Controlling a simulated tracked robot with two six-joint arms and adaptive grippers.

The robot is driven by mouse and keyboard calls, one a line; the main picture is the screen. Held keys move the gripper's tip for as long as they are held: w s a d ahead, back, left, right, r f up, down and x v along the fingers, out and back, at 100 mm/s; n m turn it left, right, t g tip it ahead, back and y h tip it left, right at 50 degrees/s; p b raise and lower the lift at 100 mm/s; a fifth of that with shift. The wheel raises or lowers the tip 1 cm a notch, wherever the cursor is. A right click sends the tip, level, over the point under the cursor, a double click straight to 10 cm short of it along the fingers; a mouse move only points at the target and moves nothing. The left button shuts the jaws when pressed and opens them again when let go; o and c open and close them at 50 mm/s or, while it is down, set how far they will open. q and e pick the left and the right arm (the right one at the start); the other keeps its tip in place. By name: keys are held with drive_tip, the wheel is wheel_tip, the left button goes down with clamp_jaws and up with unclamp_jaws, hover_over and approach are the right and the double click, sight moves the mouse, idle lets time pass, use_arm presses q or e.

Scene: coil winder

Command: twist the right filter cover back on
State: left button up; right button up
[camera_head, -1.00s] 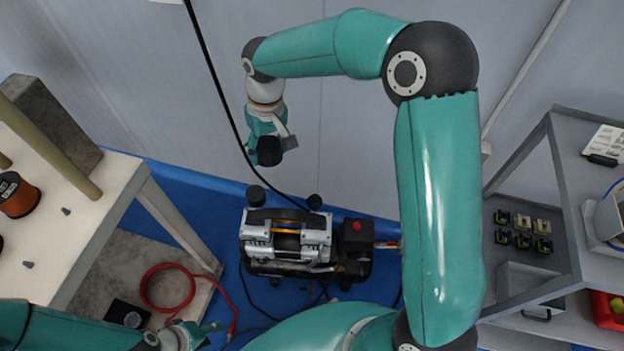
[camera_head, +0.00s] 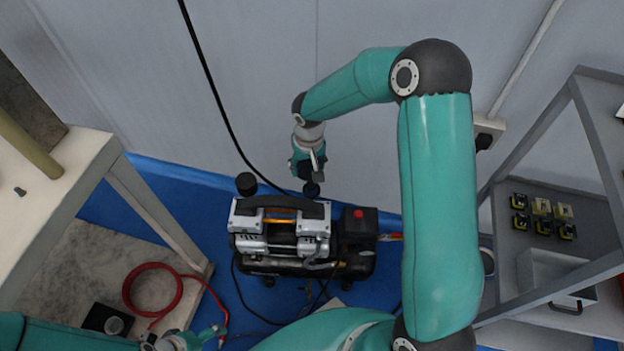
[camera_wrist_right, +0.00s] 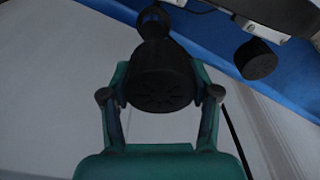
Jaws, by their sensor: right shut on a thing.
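My right gripper (camera_head: 309,172) is shut on a black filter cover (camera_wrist_right: 160,78), above the compressor's back right corner. The cover fills the space between the fingers in the right wrist view; in the head view it is dark and partly hidden. The right filter seat (camera_head: 312,189), a small black round part, lies just beyond the held cover and also shows in the right wrist view (camera_wrist_right: 152,18). I cannot tell whether they touch. My left gripper (camera_head: 208,338) is low at the bottom left, its jaw opening unclear.
The compressor (camera_head: 285,235) stands on the blue floor with another black filter cover (camera_head: 246,184) at its back left. A black cable (camera_head: 215,90) hangs down behind it. A red hose (camera_head: 150,285) lies at left. A table (camera_head: 75,180) and a grey shelf (camera_head: 500,265) flank the area.

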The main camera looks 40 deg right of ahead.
sight(311, 185)
drive_tip(key=shift+s+d+f, duration=0.1)
drive_tip(key=shift+d+f, duration=0.1)
drive_tip(key=shift+f, duration=0.4)
drive_tip(key=shift+s+d+f, duration=0.1)
drive_tip(key=shift+d+f, duration=0.1)
drive_tip(key=shift+f, duration=0.4)
use_arm(q)
drive_tip(key=shift+f, duration=0.5)
use_arm(e)
drive_tip(key=shift+f, duration=0.1)
drive_tip(key=shift+f+b, duration=0.8)
drive_tip(key=shift+f, duration=0.85)
use_arm(q)
drive_tip(key=shift+f+b, duration=1.9)
drive_tip(key=shift+f, duration=0.75)
use_arm(e)
drive_tip(key=shift+f, duration=1.6)
use_arm(q)
drive_tip(key=shift+f+b, duration=0.6)
drive_tip(key=shift+f+b, duration=0.3)
use_arm(e)
drive_tip(key=shift+f, duration=0.25)
